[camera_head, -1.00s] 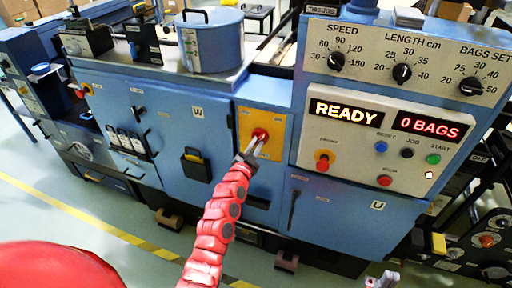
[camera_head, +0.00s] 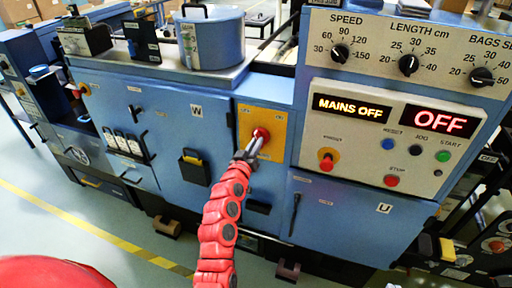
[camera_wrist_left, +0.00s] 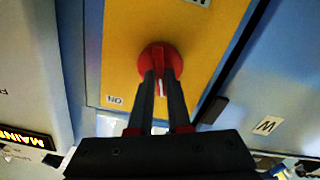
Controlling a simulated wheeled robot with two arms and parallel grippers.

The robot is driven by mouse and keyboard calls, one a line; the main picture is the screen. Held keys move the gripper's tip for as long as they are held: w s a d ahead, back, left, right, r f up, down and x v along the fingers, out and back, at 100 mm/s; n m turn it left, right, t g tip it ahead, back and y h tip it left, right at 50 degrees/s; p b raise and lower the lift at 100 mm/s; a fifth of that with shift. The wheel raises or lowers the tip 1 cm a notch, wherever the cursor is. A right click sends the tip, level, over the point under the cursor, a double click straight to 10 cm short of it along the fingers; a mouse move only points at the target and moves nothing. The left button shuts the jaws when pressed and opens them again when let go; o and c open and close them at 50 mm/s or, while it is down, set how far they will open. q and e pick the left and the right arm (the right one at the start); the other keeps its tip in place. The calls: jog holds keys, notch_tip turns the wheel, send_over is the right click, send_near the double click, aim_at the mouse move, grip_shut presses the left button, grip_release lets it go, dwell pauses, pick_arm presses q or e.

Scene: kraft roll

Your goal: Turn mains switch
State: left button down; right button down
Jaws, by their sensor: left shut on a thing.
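The mains switch (camera_head: 262,134) is a red rotary knob on a yellow plate (camera_head: 275,119) on the blue machine front. In the left wrist view the red knob (camera_wrist_left: 160,60) sits between the two fingertips, with a white mark on its handle. A plate label reading "ON" shows at lower left there. My left gripper (camera_head: 252,148) is shut on the red knob; it also shows in the left wrist view (camera_wrist_left: 161,78). The left display (camera_head: 351,108) reads "MAINS OFF" and the right display (camera_head: 440,120) reads "OFF". My right gripper does not show clearly.
Three dials (camera_head: 408,65) sit above the displays. Below them are coloured buttons and a red knob on yellow (camera_head: 327,160). A black pocket (camera_head: 194,166) hangs on the panel left of the switch. Open floor with a yellow line (camera_head: 70,222) lies in front.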

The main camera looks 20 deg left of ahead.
pick_arm(q)
jog(key=n, duration=0.4)
jog(key=shift+f+n+b, duration=0.1)
jog(key=shift+n+b, duration=0.2)
jog(key=shift+b, duration=0.1)
dwell(0.4)
jog(key=c, duration=0.9)
grip_release()
jog(key=shift+o, duration=0.2)
jog(key=shift+s, duration=0.1)
jog(key=s+b, duration=0.2)
jog(key=s, duration=1.5)
jog(key=shift+s+a, duration=0.15)
jog(key=shift+a, duration=0.2)
jog(key=shift+a, duration=0.1)
